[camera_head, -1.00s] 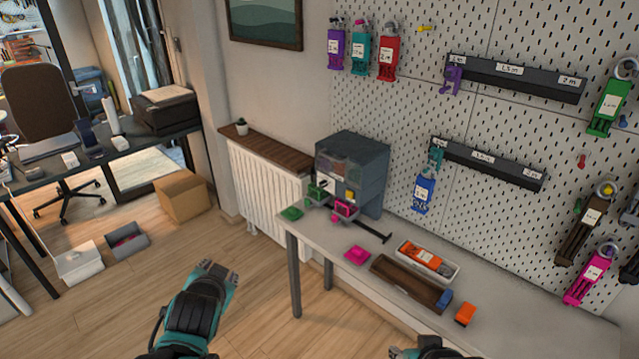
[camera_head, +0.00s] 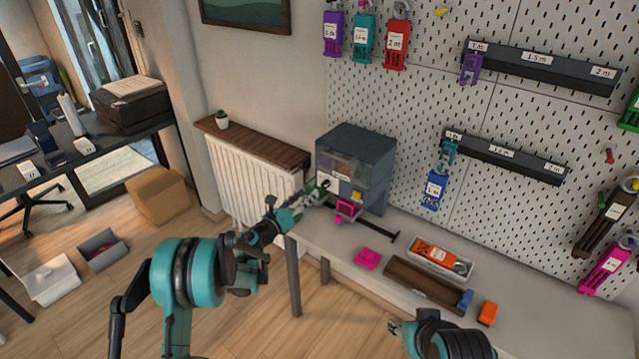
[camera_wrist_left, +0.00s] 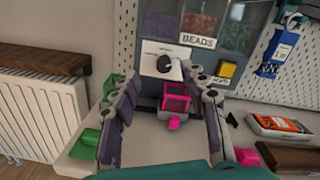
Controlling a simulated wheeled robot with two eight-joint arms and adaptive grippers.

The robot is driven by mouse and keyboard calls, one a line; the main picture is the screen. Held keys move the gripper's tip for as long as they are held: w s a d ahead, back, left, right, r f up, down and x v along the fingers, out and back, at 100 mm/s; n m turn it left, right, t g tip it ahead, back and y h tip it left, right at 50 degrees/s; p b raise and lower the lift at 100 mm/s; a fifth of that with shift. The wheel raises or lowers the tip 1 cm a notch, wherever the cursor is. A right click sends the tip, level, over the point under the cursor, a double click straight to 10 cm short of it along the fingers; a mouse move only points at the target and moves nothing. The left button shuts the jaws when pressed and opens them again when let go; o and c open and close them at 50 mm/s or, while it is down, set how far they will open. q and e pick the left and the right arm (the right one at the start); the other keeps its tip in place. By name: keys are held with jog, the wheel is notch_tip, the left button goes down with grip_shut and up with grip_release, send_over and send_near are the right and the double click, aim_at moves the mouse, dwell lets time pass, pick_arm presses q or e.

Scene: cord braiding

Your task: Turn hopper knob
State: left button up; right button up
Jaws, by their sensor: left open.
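The hopper (camera_head: 356,158) is a dark grey box at the back left of the workbench, with bead windows and a BEADS label. In the left wrist view, its black round knob (camera_wrist_left: 164,63) sits on a white plate on the front face. My left gripper (camera_head: 316,192) reaches from the left to just in front of the hopper. The left wrist view shows its fingers (camera_wrist_left: 160,85) spread and empty, with the knob beyond and between them, apparently not touched. In the head view the knob is hidden or too small to tell. My right gripper (camera_head: 397,329) is low in the picture, mostly hidden.
A pink open box (camera_wrist_left: 177,98) stands below the knob, and a yellow piece (camera_wrist_left: 227,70) is right of it. A pink block (camera_head: 367,258), a brown tray (camera_head: 425,283) and an orange block (camera_head: 487,313) lie on the bench. A radiator (camera_head: 250,180) stands left.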

aim_at(324, 186)
pick_arm(q)
jog(key=shift+m, duration=0.5)
jog(key=w+d, duration=0.1)
jog(key=w+d+f+b, duration=0.1)
jog(key=w+d, duration=0.1)
jog(key=w+d+b, duration=0.1)
jog(key=w, duration=0.1)
jog(key=shift+w+d+f, duration=0.25)
jog(key=shift+d+f, duration=0.1)
jog(key=shift+w+d+r, duration=0.15)
jog(key=shift+w+d, duration=0.15)
jog(key=shift+w, duration=0.1)
grip_shut()
